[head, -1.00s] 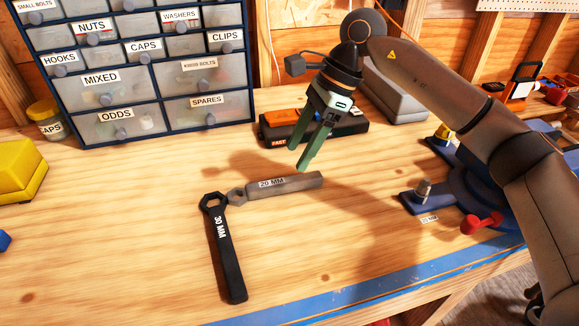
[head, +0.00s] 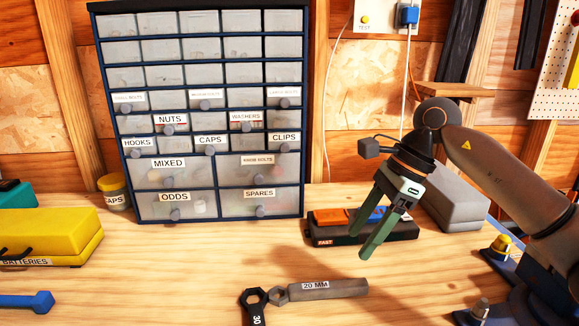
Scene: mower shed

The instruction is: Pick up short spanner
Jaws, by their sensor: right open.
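Two spanners lie on the wooden bench at the bottom of the head view. The grey spanner (head: 335,289), labelled 20 MM, lies nearly level across the picture. The black spanner (head: 256,302), labelled 30 MM, points toward the bottom edge, and its lower part is cut off. Their heads are close together; I cannot tell whether they touch. My right gripper (head: 370,252) is open and empty, fingers pointing down, above and slightly right of the grey spanner's label. My left gripper is out of view.
A drawer cabinet (head: 309,130) stands at the back. A black case (head: 404,231) with orange and blue parts sits behind my right gripper. A yellow batteries case (head: 60,235) and a blue tool (head: 25,302) are at left. Bench (head: 180,270) left of the spanners is clear.

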